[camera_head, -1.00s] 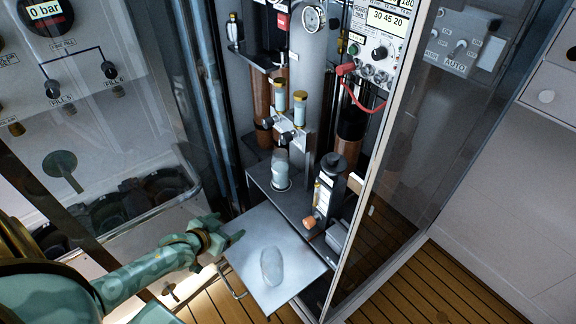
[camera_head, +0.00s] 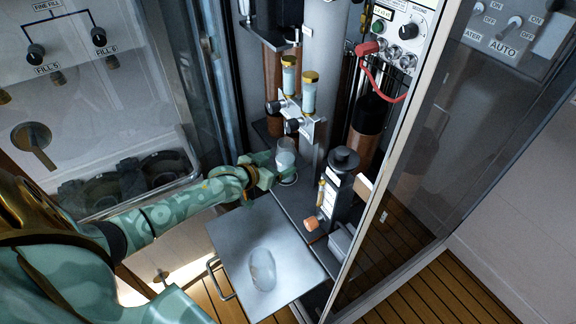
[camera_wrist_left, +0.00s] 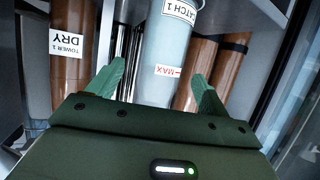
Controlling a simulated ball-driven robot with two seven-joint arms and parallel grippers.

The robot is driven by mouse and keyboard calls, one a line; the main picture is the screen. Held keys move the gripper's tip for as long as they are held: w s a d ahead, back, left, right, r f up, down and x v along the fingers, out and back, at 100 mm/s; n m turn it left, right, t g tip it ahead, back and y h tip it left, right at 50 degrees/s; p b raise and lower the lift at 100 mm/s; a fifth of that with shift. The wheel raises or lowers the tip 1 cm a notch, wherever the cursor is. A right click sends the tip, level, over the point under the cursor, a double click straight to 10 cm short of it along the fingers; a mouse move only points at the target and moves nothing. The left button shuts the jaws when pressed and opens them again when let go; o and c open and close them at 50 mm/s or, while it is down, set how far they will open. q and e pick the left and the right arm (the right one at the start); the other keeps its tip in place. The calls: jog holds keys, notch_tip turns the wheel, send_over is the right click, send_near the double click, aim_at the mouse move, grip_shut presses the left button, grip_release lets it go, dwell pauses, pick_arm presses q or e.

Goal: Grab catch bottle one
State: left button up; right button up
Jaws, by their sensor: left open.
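Catch bottle one is the clear, pale bottle (camera_head: 286,158) standing upright on the grey shelf inside the open cabinet. In the left wrist view the bottle (camera_wrist_left: 165,60) carries labels reading "CATCH 1" and "MAX". My left gripper (camera_head: 268,168) is at the bottle's left side in the head view. In the left wrist view its two green fingers (camera_wrist_left: 158,88) are apart, one on each side of the bottle, with gaps showing. My right gripper is not in view.
A metal tray (camera_head: 232,240) in front holds another clear bottle (camera_head: 262,268). The glass door (camera_head: 425,150) stands open on the right.

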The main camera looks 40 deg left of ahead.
aim_at(279, 164)
pick_arm(q)
jog(key=b+x, duration=0.1)
jog(key=x, duration=0.1)
jog(key=f+b+x, duration=0.1)
jog(key=b+x, duration=0.1)
jog(key=shift+w+f, duration=0.1)
jog(key=shift+w, duration=0.25)
jog(key=shift+r, duration=0.3)
jog(key=c, duration=1.1)
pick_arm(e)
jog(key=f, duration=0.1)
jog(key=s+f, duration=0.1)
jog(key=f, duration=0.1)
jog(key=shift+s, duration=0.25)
pick_arm(q)
jog(key=shift+r, duration=0.1)
